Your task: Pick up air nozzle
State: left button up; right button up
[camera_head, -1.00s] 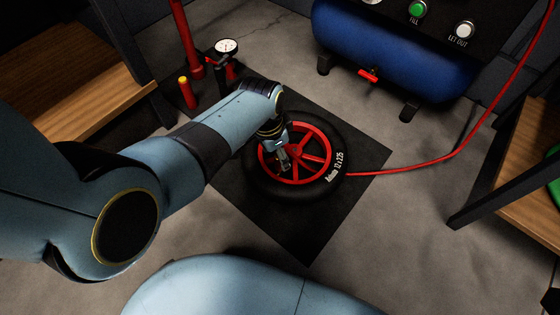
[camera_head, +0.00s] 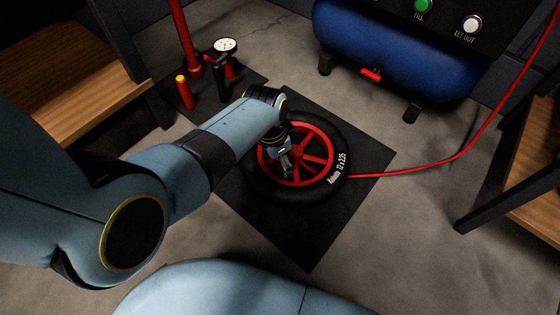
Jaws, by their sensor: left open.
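The air nozzle cannot be made out clearly. A red hose (camera_head: 425,169) runs across the floor and ends at the right side of a wheel with a red rim and black tyre (camera_head: 335,150). The wheel lies flat on a dark mat. My left arm reaches in from the left, and my left gripper (camera_head: 288,172) points down over the left part of the red rim. It is open, with nothing seen between its fingers. The arm hides part of the wheel's left side. My right gripper is not in view.
A blue compressor tank (camera_head: 400,55) with a red valve stands at the back. A red floor pump with a gauge (camera_head: 226,46) and a red canister (camera_head: 185,93) stand behind my arm. Wooden benches stand left (camera_head: 70,75) and right (camera_head: 525,205). The dark mat (camera_head: 300,235) has clear room in front of the wheel.

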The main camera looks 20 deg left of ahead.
pick_arm(q)
grip_shut()
dwell(0.3)
jog(key=shift+r, duration=0.1)
